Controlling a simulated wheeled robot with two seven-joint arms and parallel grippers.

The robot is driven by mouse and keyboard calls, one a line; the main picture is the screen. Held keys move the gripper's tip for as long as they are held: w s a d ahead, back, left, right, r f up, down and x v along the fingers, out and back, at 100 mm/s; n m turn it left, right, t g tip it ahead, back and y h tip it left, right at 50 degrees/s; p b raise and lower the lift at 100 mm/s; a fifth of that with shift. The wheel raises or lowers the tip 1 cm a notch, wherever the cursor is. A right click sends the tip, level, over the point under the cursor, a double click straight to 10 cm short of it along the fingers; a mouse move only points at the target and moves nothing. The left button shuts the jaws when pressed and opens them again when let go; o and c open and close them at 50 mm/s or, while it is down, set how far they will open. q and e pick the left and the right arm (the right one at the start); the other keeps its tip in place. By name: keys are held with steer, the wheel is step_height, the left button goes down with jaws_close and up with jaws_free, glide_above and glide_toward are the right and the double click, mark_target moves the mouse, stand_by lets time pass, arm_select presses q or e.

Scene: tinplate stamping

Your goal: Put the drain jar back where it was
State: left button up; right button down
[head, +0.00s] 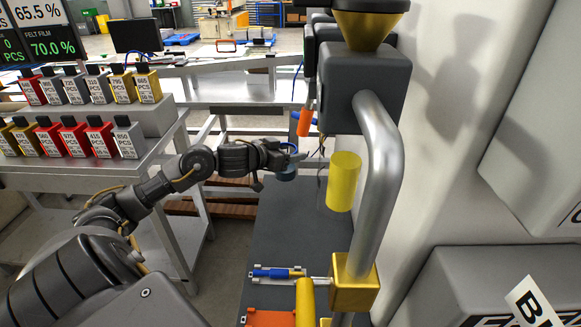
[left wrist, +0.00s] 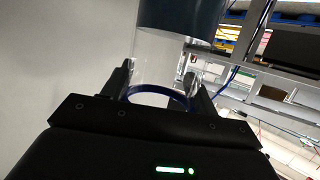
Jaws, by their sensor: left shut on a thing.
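The drain jar (head: 286,175) is a clear cylinder with a dark blue end and a thin blue ring. In the head view it is small and partly hidden by my left gripper (head: 284,157), which is shut on it above the grey bench. In the left wrist view the clear wall of the jar (left wrist: 158,58) stands between the two fingers of my left gripper (left wrist: 162,82). Its dark blue end is at the top of that picture, the blue ring near the fingers. Whether the jar touches anything below cannot be told. My right gripper is not in view.
The dark grey bench top (head: 262,222) is mostly bare below the jar. A yellow cylinder (head: 343,181) and a thick grey pipe (head: 383,170) stand to the right. A blue-handled tool (head: 277,273) lies in front. Rows of coloured labelled containers (head: 75,138) stand at left.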

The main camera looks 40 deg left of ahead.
arm_select(q)
steer(key=shift+w+a+f, duration=0.25)
steer(key=shift+w+f, duration=0.35)
steer(key=shift+f, duration=0.2)
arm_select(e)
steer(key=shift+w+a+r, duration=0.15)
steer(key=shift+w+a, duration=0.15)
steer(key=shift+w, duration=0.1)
